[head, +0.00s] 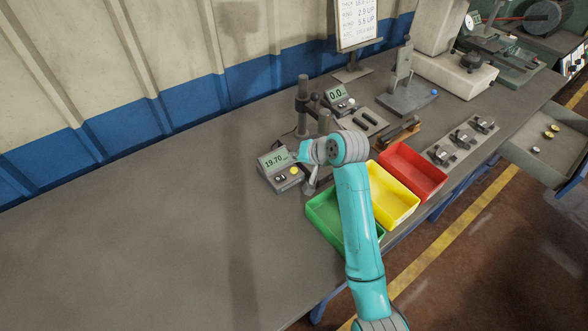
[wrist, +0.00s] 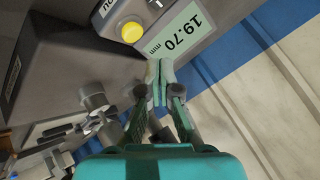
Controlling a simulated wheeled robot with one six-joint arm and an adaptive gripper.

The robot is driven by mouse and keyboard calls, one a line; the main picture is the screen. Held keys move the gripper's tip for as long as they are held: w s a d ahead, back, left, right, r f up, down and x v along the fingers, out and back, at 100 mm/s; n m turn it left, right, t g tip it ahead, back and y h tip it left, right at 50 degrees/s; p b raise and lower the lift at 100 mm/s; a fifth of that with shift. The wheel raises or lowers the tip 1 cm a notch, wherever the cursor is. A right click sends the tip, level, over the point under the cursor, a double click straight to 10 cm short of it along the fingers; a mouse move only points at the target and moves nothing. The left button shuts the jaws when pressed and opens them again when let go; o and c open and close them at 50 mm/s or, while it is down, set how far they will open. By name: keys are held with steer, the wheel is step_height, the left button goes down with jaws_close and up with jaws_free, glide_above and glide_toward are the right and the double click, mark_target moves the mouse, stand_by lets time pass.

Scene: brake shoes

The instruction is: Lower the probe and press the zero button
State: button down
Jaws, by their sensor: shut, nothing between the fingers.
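A dark gauge stand with posts (head: 303,98) is behind the box. I cannot make out the probe; my arm hides part of the stand.
Green (head: 320,218), yellow (head: 398,205) and red (head: 421,172) bins stand along the bench front. A second readout (head: 337,94) is behind the posts. Small metal parts (head: 462,140) lie on a plate at right. The bench (head: 150,230) is clear at left.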

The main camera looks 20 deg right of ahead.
mark_target(296, 170)
steer(key=shift+f, duration=1)
steer(key=shift+f, duration=0.15)
stand_by(0.7)
steer(key=shift+f, duration=0.25)
steer(key=shift+f, duration=0.45)
stand_by(0.9)
steer(key=shift+r, duration=0.9)
steer(key=shift+r, duration=2.5)
